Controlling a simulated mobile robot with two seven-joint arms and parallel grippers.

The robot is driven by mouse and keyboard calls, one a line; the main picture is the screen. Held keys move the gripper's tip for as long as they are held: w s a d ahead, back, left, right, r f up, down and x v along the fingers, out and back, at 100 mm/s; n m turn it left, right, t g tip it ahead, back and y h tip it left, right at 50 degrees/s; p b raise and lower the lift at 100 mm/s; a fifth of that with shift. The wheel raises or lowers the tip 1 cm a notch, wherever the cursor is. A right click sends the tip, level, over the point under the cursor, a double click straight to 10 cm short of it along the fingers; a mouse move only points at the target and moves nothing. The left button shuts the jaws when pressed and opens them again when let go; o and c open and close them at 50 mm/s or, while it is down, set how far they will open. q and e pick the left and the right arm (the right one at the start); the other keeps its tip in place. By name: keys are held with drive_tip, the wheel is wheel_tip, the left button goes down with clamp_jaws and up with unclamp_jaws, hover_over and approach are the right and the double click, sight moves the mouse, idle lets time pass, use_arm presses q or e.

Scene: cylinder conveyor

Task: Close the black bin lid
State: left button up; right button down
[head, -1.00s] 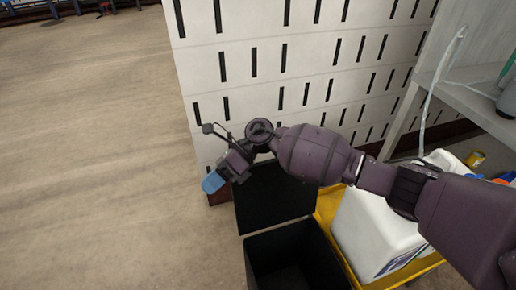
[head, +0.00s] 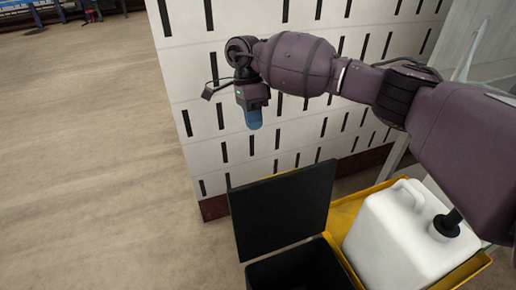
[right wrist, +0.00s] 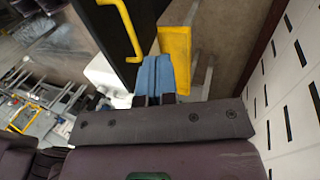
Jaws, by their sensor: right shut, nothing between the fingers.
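The black bin (head: 300,268) stands on the floor at the bottom of the head view. Its black lid (head: 282,208) is open, tilted up on the far side next to the slotted wall. My right gripper (head: 254,118) is shut and empty, pointing down, above and beyond the lid and apart from it in the head view. In the right wrist view the blue fingertips (right wrist: 153,78) are together, with a dark panel, likely the lid (right wrist: 110,35), up and to the left. My left gripper is not in view.
A white slotted wall (head: 300,120) stands behind the bin. A yellow tray (head: 346,212) with a white jerrycan (head: 400,235) is at the right of the bin. Open floor (head: 90,150) lies to the left.

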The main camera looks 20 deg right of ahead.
drive_tip(key=s+f, duration=0.7)
drive_tip(key=f, duration=0.2)
drive_tip(key=shift+s, duration=0.2)
drive_tip(key=shift+d, duration=0.1)
